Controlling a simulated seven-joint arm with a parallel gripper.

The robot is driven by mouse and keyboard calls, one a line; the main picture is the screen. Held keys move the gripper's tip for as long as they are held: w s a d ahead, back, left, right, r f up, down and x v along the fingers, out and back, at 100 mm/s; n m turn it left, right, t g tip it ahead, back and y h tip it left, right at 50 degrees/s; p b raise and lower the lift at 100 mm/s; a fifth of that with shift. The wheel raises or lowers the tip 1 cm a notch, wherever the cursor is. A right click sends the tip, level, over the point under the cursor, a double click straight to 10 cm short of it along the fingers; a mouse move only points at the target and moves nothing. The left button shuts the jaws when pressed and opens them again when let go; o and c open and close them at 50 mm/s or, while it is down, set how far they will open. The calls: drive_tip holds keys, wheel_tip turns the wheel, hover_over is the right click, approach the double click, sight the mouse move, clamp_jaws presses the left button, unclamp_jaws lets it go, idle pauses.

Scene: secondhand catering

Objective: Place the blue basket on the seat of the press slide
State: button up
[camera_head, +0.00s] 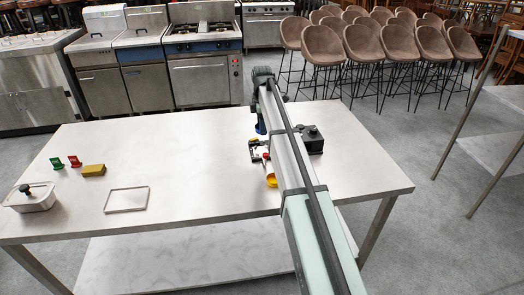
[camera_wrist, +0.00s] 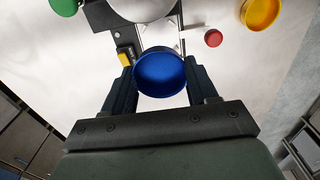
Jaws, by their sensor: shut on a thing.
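The blue basket (camera_wrist: 160,76) is a round, shallow cup held between the two fingers of my gripper (camera_wrist: 161,88) in the wrist view. In the head view, only a sliver of blue (camera_head: 260,128) shows beside my arm, which hides most of the gripper. A dark device with a round silver part (camera_wrist: 142,8) and thin metal rails lies just beyond the basket in the wrist view; it looks like the press. Its black body (camera_head: 312,139) with a knob shows right of my arm in the head view. I cannot make out the slide's seat clearly.
A yellow cup (camera_wrist: 262,12), a small red round piece (camera_wrist: 213,38) and a green cup (camera_wrist: 64,6) are near the device. A yellow block (camera_head: 94,170), a thin rectangular frame (camera_head: 127,200) and a metal container (camera_head: 32,198) stand on the left. The table's middle is clear.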

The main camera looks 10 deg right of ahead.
sight(262, 151)
drive_tip(key=shift+f, duration=4.9)
drive_tip(key=shift+f, duration=0.15)
drive_tip(key=o, duration=1)
wheel_tip(262, 151, up, 12)
drive_tip(key=shift+r, duration=0.15)
